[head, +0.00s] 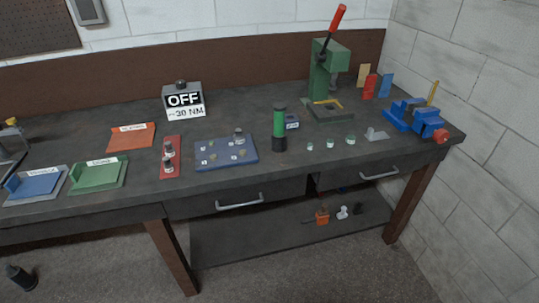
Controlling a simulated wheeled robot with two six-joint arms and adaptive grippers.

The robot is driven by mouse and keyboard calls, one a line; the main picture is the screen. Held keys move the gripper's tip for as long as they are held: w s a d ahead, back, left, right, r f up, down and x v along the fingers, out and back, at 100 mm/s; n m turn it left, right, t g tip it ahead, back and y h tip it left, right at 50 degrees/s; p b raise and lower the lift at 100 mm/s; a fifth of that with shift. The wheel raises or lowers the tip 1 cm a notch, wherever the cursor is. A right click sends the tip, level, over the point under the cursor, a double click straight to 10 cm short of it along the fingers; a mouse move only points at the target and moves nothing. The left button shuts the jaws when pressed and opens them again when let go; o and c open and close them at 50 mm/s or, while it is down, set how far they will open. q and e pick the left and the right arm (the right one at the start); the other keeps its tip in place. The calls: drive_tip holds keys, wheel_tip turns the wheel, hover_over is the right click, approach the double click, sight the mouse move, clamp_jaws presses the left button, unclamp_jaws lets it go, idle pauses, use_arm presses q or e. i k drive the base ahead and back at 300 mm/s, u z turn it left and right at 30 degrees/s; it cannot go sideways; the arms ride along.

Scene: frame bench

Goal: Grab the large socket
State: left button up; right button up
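A red rail (172,142) on the bench carries two upright silver sockets, a rear one (168,148) and a front one (169,164). They look close in size, and I cannot tell for sure which is the large socket. Another silver socket-like piece (239,134) stands at the back right of a blue board (222,163) with several small labelled spots. None of these is held. Neither of my grippers shows in the head view.
An OFF/~30 NM box (183,102), orange tray (118,139), green tray (97,177) and blue tray (39,187) surround the rail. A green-black cylinder (279,128), green press (327,75) and blue vise (412,115) stand rightward. A dark object (21,277) is at lower left.

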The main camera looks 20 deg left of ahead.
sight(238, 139)
drive_tip(key=u, duration=0.6)
drive_tip(key=k, duration=0.25)
drive_tip(key=z, duration=1.8)
drive_tip(key=i, duration=1.25)
drive_tip(key=u, duration=0.75)
drive_tip(key=i, duration=0.8)
drive_tip(key=u, duration=0.85)
